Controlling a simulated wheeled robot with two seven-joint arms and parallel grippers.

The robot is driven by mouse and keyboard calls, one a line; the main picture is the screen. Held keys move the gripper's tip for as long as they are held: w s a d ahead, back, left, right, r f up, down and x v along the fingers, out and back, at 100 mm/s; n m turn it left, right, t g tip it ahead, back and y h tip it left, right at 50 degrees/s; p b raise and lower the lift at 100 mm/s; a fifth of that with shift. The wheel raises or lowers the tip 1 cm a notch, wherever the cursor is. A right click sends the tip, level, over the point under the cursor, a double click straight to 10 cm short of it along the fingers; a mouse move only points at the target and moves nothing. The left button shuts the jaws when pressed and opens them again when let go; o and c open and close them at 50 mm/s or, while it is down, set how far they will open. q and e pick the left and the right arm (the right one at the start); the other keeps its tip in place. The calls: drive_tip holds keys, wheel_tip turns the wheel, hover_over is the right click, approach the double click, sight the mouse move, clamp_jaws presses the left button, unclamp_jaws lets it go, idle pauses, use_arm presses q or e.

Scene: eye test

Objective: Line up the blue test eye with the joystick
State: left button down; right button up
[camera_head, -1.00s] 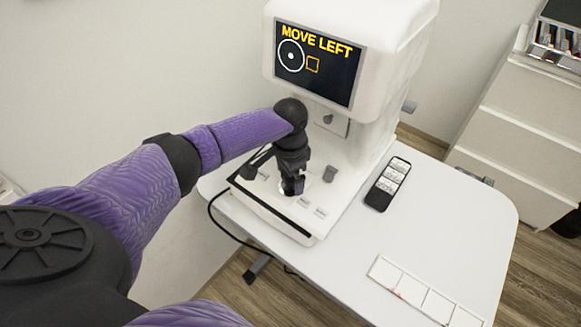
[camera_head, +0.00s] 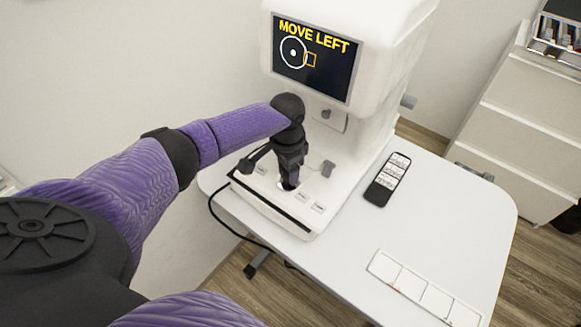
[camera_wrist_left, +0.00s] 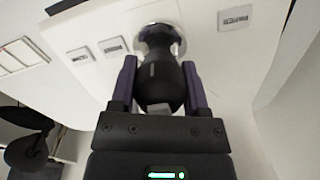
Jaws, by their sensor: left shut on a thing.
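The white eye-test machine (camera_head: 362,35) stands on the table. Its screen (camera_head: 313,68) reads "MOVE LEFT" and shows a white circle with a dot, and an orange square overlapping the circle's right edge. My left gripper (camera_head: 288,183) reaches down over the machine's base. In the left wrist view the gripper (camera_wrist_left: 158,85) is shut on the black joystick (camera_wrist_left: 158,75), with a finger on each side of it. The joystick rises from a round metallic socket (camera_wrist_left: 160,38). No blue test eye can be made out. My right gripper is not in view.
The white table (camera_head: 440,215) carries a black remote-like device (camera_head: 388,180) right of the machine and a white strip of squares (camera_head: 425,290) near the front. A dark cable (camera_head: 225,225) hangs at the left edge. White drawers (camera_head: 530,125) stand at the right.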

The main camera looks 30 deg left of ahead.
use_arm(q)
drive_tip(key=shift+s+a+p, duration=0.15)
drive_tip(key=shift+s+a, duration=0.1)
drive_tip(key=shift+a, duration=0.25)
drive_tip(key=shift+s+a+p, duration=0.15)
drive_tip(key=shift+s+a, duration=0.05)
drive_tip(key=shift+a, duration=0.3)
unclamp_jaws()
wheel_tip(320, 180, up, 10)
drive_tip(key=p, duration=0.3)
drive_tip(key=shift+p, duration=0.35)
